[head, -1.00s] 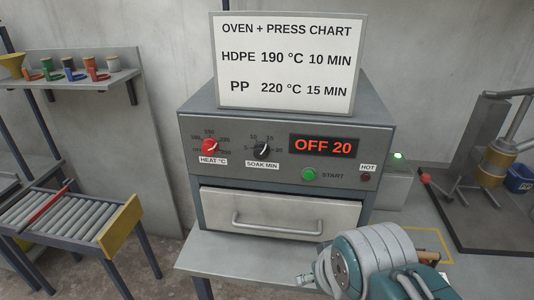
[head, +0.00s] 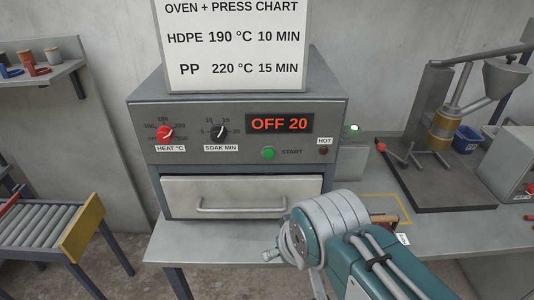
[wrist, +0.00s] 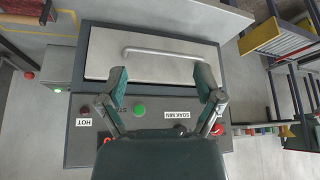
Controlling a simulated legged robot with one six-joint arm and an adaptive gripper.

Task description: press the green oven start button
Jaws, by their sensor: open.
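The green start button (head: 268,153) is on the oven's grey front panel, below the red display reading OFF 20. In the wrist view the green button (wrist: 139,109) shows between my two fingers. My gripper (wrist: 164,88) is open and empty, its fingers spread in front of the oven panel, apart from the button as far as I can tell. In the head view my arm hides the gripper's fingertips. The red heat knob (head: 166,134) and the dark soak knob (head: 219,132) sit left of the button.
The oven drawer (head: 240,195) is shut, with a bar handle below the panel. A white chart (head: 235,50) stands on the oven. A roller conveyor (head: 45,225) is at left. A press (head: 440,130) and a blue bin (head: 467,139) stand on the right bench.

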